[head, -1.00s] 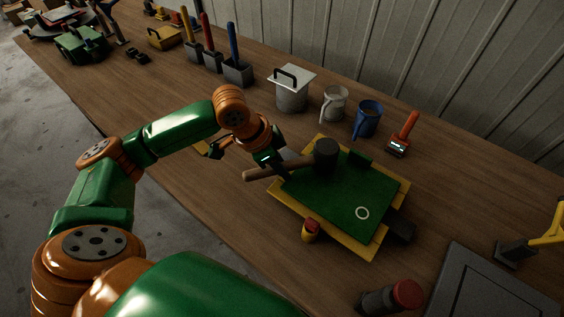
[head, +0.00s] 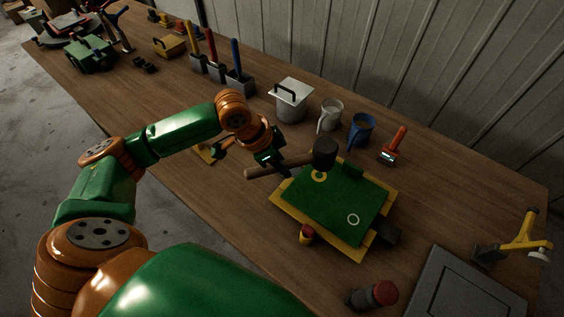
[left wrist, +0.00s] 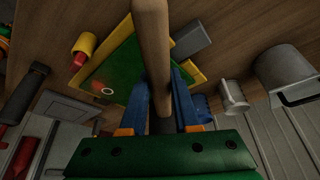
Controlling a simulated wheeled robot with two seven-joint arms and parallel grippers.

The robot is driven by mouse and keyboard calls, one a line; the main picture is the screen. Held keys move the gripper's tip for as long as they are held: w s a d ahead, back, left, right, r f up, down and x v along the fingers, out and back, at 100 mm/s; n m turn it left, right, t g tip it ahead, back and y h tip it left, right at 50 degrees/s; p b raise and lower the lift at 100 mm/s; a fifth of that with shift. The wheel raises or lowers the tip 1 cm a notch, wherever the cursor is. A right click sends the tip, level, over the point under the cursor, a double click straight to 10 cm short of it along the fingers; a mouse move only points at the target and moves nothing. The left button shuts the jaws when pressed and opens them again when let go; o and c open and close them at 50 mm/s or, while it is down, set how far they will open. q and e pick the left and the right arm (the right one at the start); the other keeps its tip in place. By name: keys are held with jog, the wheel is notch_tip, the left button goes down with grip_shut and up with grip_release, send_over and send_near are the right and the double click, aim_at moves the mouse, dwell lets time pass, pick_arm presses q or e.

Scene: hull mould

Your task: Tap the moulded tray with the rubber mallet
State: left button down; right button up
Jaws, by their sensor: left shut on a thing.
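The rubber mallet has a black head (head: 324,152) and a brown wooden handle (head: 292,163). My left gripper (head: 270,164) is shut on the handle, which lies across between the blue fingers in the left wrist view (left wrist: 160,105). The moulded tray (head: 345,205) is a green panel in a yellow frame on the bench. It has a white ring (head: 353,220) near its front right and a yellowish ring (head: 319,176) near its far left. The mallet head appears just above the far left part of the tray, apart from it. My right gripper is not in view.
A red-and-yellow cylinder (head: 306,234) and dark block (head: 387,233) sit beside the tray. Behind stand a lidded metal pot (head: 291,103), grey mug (head: 330,116), blue mug (head: 361,130) and red-handled tool (head: 391,148). A red-capped cylinder (head: 372,296) and grey panel (head: 465,285) are at the front right.

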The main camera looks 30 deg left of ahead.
pick_arm(q)
jog(key=shift+r+p, duration=0.3)
jog(key=shift+p, duration=0.3)
jog(key=shift+f, duration=0.1)
notch_tip(320, 180, down, 6)
jog(key=b, duration=0.3)
jog(key=shift+f, duration=0.25)
notch_tip(320, 180, up, 7)
jog(key=p, duration=0.7)
jog(key=shift+p, duration=0.4)
jog(key=shift+f, duration=0.2)
